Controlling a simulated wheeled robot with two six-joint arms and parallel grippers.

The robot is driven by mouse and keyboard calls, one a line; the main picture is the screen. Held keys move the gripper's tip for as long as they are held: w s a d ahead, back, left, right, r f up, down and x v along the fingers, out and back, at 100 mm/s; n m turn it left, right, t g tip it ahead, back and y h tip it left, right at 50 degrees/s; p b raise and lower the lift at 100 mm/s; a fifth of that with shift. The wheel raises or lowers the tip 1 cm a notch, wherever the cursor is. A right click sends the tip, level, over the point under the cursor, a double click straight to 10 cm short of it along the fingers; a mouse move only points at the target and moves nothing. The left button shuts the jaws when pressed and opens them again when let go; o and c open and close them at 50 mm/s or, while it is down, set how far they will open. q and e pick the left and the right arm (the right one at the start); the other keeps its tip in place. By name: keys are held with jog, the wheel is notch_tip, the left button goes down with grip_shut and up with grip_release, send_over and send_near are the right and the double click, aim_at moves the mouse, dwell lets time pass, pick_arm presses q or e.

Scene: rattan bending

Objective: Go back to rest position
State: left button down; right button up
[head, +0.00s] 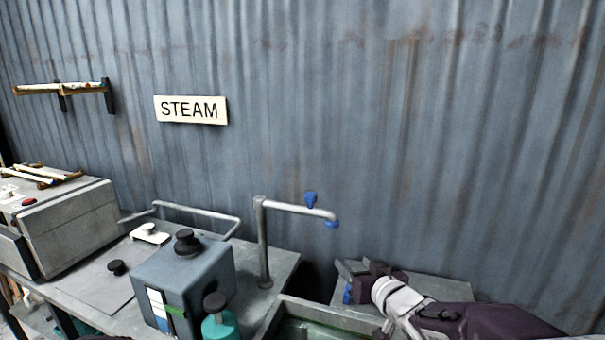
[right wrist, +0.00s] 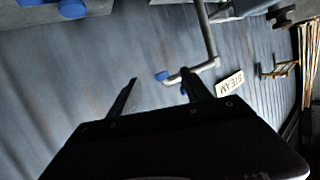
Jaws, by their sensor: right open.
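My right gripper (head: 367,277) shows at the lower right of the head view, in front of the wall and above a grey surface at the back. In the right wrist view its two dark fingers (right wrist: 160,77) stand apart with nothing between them. Past the fingers, that view shows the tap and the wall, tilted. My left gripper is not in the head view.
A grey box with a black knob (head: 187,243) and a teal container (head: 220,322) stand on the bench. A tap with blue handle (head: 262,240) rises behind. A trough (head: 325,318) lies right of it. A STEAM sign (head: 191,110) hangs on the corrugated wall.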

jog(key=s+d+f+m+g+h, duration=0.1)
jog(key=s+d+f+g, duration=0.1)
jog(key=s+f, duration=0.4)
jog(key=s+d+f+m+g+h, duration=0.1)
jog(key=s+d+f+g, duration=0.1)
jog(key=s+f+g, duration=0.3)
jog(key=s+d+f+m+g+h, duration=0.1)
jog(key=s+f+g, duration=0.3)
jog(key=s+f, duration=0.4)
jog(key=shift+s+d+f+h, duration=0.2)
jog(key=shift+s+h, duration=0.05)
jog(key=shift+s, duration=0.5)
jog(key=shift+s+d+f+h, duration=0.2)
jog(key=shift+s+h, duration=0.05)
jog(key=shift+s, duration=0.5)
jog(key=s, duration=0.1)
jog(key=s+g, duration=0.1)
jog(key=s, duration=0.1)
jog(key=s+f+g, duration=0.1)
jog(key=shift+s+a+n, duration=0.1)
jog(key=shift+s+n, duration=0.2)
jog(key=shift+n, duration=0.1)
